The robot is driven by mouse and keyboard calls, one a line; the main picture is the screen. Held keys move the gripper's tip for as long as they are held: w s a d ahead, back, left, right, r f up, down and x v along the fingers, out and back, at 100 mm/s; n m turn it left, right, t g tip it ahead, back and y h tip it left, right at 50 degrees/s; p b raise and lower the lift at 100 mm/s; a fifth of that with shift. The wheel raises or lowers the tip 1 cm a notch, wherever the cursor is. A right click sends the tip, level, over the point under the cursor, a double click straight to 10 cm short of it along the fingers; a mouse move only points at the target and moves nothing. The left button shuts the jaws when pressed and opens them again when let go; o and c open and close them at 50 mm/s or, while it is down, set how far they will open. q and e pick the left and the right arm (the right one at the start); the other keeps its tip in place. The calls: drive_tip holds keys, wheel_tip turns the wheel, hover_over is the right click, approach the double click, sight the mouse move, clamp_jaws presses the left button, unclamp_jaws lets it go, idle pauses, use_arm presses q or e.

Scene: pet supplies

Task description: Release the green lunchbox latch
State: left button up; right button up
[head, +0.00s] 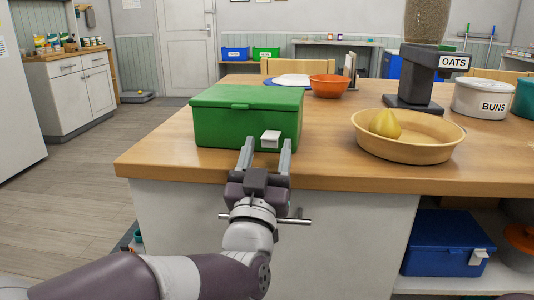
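The green lunchbox (218,124) stands closed on the wooden counter near its front left edge. Its white latch (270,139) is on the front face, right of the middle. My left gripper (265,146) is in front of the box, with its two fingers apart and pointing at the front face. The fingertips are just below and to either side of the latch. I see nothing between the fingers. Whether the tips touch the box or latch I cannot tell. My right gripper is not in view.
A tan bowl (415,151) with a yellow pear (385,123) stands right of the box. Behind are an orange bowl (328,86), an oats dispenser (412,88) and a buns canister (481,99). A blue box (436,243) sits on the shelf below.

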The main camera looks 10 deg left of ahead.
use_arm(q)
drive_tip(key=p+v, duration=0.1)
drive_tip(key=v, duration=1.1)
drive_tip(key=shift+s+f+p, duration=0.2)
drive_tip(key=shift+s+p, duration=0.1)
drive_tip(key=shift+p, duration=0.1)
